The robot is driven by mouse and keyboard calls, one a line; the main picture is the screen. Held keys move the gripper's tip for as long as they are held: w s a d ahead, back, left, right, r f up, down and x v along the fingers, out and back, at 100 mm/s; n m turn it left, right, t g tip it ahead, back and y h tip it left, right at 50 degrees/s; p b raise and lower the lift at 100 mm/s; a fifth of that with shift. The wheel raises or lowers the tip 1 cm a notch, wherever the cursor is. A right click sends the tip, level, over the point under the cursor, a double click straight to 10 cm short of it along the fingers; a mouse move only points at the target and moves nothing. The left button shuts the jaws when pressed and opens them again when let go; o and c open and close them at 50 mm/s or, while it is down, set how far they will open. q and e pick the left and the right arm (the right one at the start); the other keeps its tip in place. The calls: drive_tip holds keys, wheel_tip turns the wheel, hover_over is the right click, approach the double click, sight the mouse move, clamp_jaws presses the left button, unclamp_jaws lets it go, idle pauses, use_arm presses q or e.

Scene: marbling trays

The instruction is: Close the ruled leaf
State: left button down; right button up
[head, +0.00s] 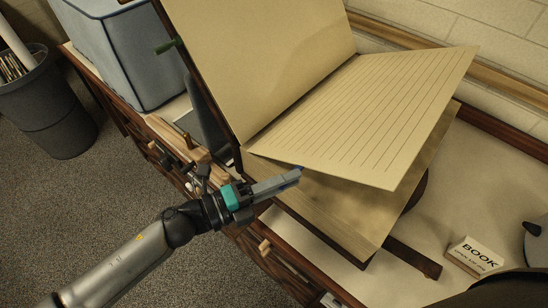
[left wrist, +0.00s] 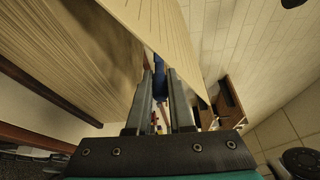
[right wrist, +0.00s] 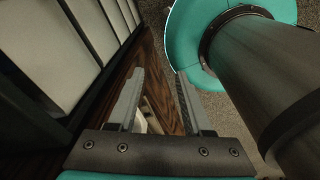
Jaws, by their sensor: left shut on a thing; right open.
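The ruled leaf (head: 365,115) belongs to a large open book and stands raised at a slant above the tan page below (head: 345,215). It also shows in the left wrist view (left wrist: 165,25). The book's broad blank side (head: 265,60) stands up steeply at the left. My left gripper (head: 296,174) is at the leaf's near edge, shut on a small blue tab (left wrist: 160,70) that shows between its fingers. Whether the tab is fixed to the leaf is hard to tell. My right gripper (right wrist: 158,88) is open and empty, away from the book, beside a dark wooden surface.
A blue-grey box (head: 125,55) is at the back left, and a dark bin (head: 50,105) stands on the floor. A brick wall (head: 490,35) runs behind the table.

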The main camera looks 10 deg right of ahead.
use_arm(q)
drive_tip(key=shift+s+d+f+m+y+b, duration=0.25)
drive_tip(key=shift+f+m+b, duration=0.3)
drive_tip(key=shift+f, duration=0.95)
drive_tip(key=shift+s+d+f+m+y+b, duration=0.15)
drive_tip(key=shift+s+f+m+y+b, duration=0.35)
drive_tip(key=shift+f, duration=1)
drive_tip(key=shift+s+d+f+m+y+b, duration=0.15)
drive_tip(key=shift+f+m+b, duration=0.45)
drive_tip(key=shift+f, duration=0.9)
drive_tip(key=shift+w, duration=0.1)
drive_tip(key=shift+f, duration=0.15)
drive_tip(key=c, duration=0.8)
unclamp_jaws()
drive_tip(key=b+v, duration=0.1)
drive_tip(key=v, duration=1.4)
